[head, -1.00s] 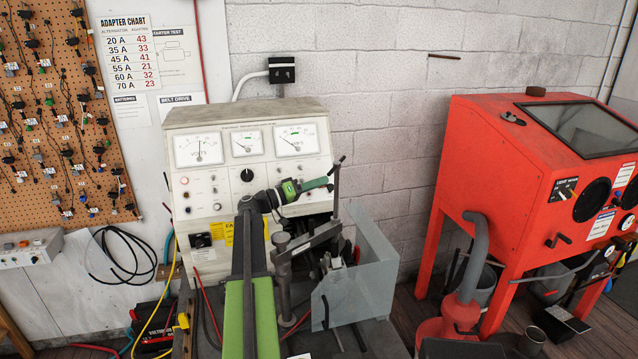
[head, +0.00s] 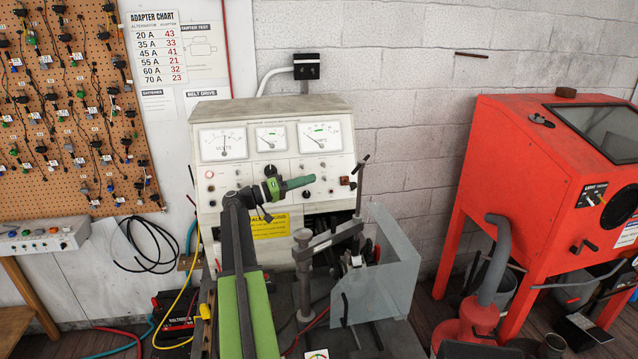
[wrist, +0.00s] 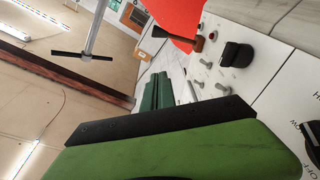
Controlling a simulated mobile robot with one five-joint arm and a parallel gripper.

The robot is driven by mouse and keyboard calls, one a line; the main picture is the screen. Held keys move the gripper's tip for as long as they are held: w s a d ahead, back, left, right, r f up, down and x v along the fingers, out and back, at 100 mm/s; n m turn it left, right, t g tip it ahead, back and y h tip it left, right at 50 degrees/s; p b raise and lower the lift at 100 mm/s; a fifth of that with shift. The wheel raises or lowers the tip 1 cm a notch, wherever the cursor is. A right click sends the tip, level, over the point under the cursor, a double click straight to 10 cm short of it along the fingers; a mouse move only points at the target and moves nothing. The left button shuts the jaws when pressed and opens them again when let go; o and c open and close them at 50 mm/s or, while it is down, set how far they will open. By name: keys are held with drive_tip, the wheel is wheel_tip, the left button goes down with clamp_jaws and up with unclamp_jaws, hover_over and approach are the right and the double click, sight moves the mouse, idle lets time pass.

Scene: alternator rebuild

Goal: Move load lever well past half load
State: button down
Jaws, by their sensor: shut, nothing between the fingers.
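The white test bench panel (head: 225,180) stands ahead with three dial meters along its top.
An upright rod with a black crossbar (head: 361,160) stands right of my gripper. A clear guard (head: 385,285) and a clamp post (head: 303,250) stand below it. A red blast cabinet (head: 505,150) is at right. Several toggles and a black knob (wrist: 235,55) are on the panel.

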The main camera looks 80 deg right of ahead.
sight(349, 183)
drive_tip(key=w+a+f+n+t+y+b, duration=0.15)
drive_tip(key=f+n+b, duration=0.35)
drive_tip(key=n, duration=0.7)
drive_tip(key=w+a+f+n+b, duration=0.1)
drive_tip(key=a+f+n+b, duration=0.2)
drive_tip(key=f+n, duration=0.6)
drive_tip(key=s+d+r+n+g+p, duration=0.1)
drive_tip(key=s+d+r+n+p, duration=0.1)
drive_tip(key=s+d+r, duration=0.2)
drive_tip(key=s+d+r+n+g+y+p, duration=0.1)
drive_tip(key=s+d+r+n+p, duration=0.1)
drive_tip(key=s, duration=0.8)
drive_tip(key=shift+d+r+n, duration=0.6)
drive_tip(key=shift+d+r, duration=0.25)
drive_tip(key=shift+r, duration=0.45)
drive_tip(key=shift+r+p, duration=0.1)
drive_tip(key=shift+p, duration=0.25)
